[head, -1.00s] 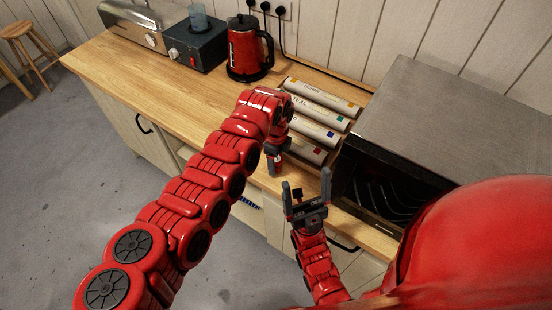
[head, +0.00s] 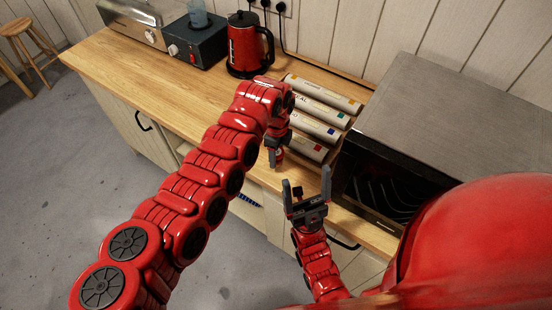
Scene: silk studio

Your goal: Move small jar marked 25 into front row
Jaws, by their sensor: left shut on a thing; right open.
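No small jar marked 25 can be made out in the head view. My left gripper (head: 276,157) points down at the counter's front edge, just left of the nearest labelled roll. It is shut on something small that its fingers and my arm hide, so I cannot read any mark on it. My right gripper (head: 306,194) is open and empty, with its fingers pointing up, in front of the counter edge and left of the oven.
Several pale labelled rolls (head: 322,93) lie side by side on the wooden counter (head: 150,78). A dark oven with a grey top (head: 440,105) stands on the right. A red kettle (head: 244,48) and a black box heater (head: 197,46) stand behind.

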